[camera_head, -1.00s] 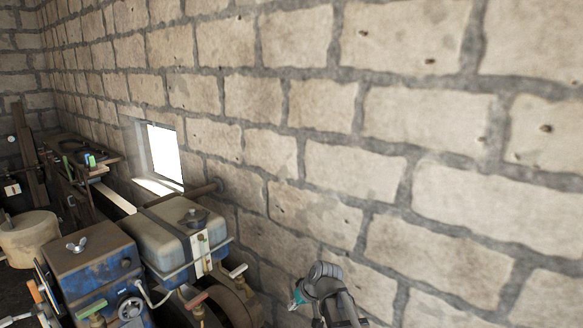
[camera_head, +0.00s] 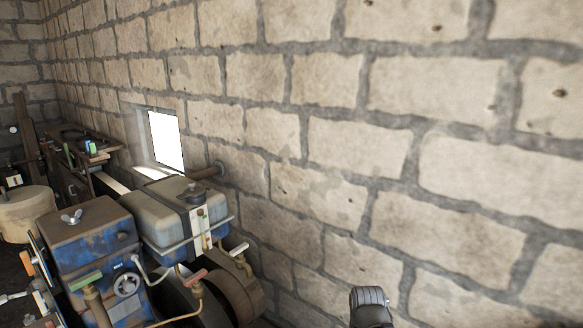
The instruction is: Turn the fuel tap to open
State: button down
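The blue engine (camera_head: 95,250) stands at the lower left with a grey fuel tank (camera_head: 170,220) beside it, near the wall. Three small taps with coloured handles show around them: a green handle (camera_head: 85,280), a red handle (camera_head: 193,277) and a pale green handle (camera_head: 239,249). I cannot tell which one is the fuel tap or how far any is turned. A grey part of my arm (camera_head: 370,306) shows at the bottom edge, right of the engine and apart from it. My gripper is not in view.
A stone block wall (camera_head: 400,150) runs behind the engine and fills the right side. A bright window opening (camera_head: 165,140) is set in it. A round pale drum (camera_head: 25,212) and a cluttered bench (camera_head: 80,145) stand at the left. A wheel (camera_head: 235,295) sits below the tank.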

aim_at(194, 279)
jog(key=u, duration=0.6)
jog(key=k, duration=0.7)
jog(key=u, duration=0.4)
jog(key=i, duration=0.7)
